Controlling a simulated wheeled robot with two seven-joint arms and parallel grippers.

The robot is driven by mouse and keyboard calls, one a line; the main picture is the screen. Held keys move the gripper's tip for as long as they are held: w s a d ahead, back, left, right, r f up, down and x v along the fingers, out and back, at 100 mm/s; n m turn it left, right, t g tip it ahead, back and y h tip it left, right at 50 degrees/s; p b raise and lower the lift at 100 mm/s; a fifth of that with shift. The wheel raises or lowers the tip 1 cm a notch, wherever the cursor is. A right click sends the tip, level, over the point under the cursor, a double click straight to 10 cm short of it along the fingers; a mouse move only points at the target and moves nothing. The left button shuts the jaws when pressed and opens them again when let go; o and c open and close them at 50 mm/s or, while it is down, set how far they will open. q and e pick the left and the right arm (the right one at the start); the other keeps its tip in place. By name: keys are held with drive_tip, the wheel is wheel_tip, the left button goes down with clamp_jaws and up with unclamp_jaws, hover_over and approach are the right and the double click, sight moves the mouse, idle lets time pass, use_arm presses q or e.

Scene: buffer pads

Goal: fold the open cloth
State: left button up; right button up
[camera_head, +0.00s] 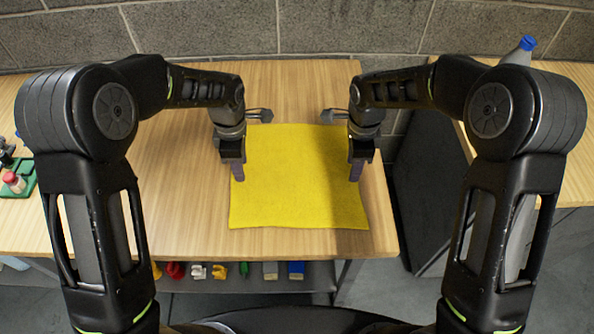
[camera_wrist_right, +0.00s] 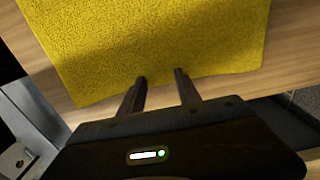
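The yellow cloth (camera_head: 296,190) lies flat and spread open on the wooden table, near its front right corner. My left gripper (camera_head: 238,178) is over the cloth's left edge. Its fingers point down, and whether they are apart is hard to see in the head view. My right gripper (camera_head: 355,178) is over the cloth's right side. In the right wrist view its two fingers (camera_wrist_right: 160,76) are apart with nothing between them, above the edge of the cloth (camera_wrist_right: 150,40). The cloth's far edge is partly hidden by my arms.
The wooden table (camera_head: 180,215) is bare left of the cloth. A green tray (camera_head: 22,180) with small items sits at the far left. A shelf below holds several small colored objects. A bottle with a blue cap (camera_head: 522,50) stands at the back right. A gap separates the two tables.

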use_arm(q)
clamp_jaws()
use_arm(e)
drive_tip(key=shift+f, duration=0.1)
clamp_jaws()
idle(0.7)
